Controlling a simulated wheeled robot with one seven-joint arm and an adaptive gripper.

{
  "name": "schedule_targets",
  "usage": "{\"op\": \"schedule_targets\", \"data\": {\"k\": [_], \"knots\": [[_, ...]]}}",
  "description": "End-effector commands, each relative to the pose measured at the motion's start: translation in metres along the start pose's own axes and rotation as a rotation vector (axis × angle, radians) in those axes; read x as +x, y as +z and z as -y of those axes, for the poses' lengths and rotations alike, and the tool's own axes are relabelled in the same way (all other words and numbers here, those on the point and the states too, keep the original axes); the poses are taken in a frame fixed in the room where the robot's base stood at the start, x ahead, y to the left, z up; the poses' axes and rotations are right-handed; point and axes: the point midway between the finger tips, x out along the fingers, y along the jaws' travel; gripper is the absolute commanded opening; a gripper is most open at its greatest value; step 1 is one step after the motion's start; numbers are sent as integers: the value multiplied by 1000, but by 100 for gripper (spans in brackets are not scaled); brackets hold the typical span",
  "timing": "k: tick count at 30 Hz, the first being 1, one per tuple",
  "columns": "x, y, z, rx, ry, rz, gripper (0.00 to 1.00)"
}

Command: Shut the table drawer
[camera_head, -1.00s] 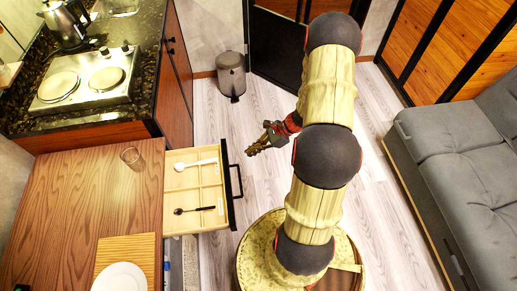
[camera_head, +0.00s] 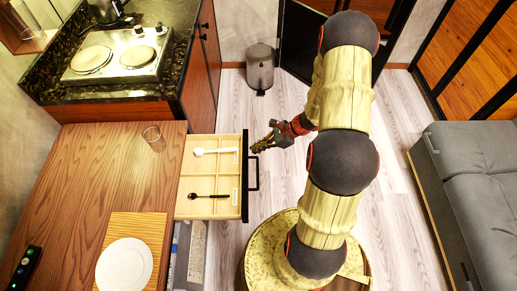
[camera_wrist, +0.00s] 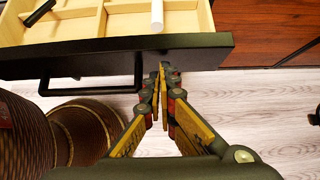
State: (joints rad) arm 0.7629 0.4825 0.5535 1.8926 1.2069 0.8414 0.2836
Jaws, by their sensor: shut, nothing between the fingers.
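The table drawer (camera_head: 204,205) is pulled out to the right from under the wooden table (camera_head: 96,170). Its dark front panel and bar handle (camera_head: 253,172) face right. In the drawer lie a white spoon (camera_head: 216,151) and a black spoon (camera_head: 208,196). My gripper (camera_head: 256,147) is shut and empty, close to the far end of the drawer front. In the wrist view my gripper (camera_wrist: 162,72) points at the dark front panel (camera_wrist: 205,50), beside the handle (camera_wrist: 90,82); I cannot tell whether it touches.
On the table are a glass (camera_head: 152,135), a placemat with a white plate (camera_head: 125,265) and a dark remote-like object (camera_head: 25,268). A counter with a hob (camera_head: 118,55) stands behind. A bin (camera_head: 260,68) is at the back, a grey sofa (camera_head: 475,170) right. Floor lies between.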

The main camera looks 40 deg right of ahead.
Motion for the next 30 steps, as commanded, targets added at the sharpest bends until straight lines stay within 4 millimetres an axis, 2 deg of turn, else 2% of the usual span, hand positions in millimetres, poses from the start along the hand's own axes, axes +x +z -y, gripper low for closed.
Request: {"op": "schedule_targets", "data": {"k": [5,11,24,30], "knots": [[10,10,-1,-3,3,0,0],[37,37,-1,-6,4,1,0],[123,122,-1,-7,4,2,0],[156,156,-1,-6,3,1,0]]}}
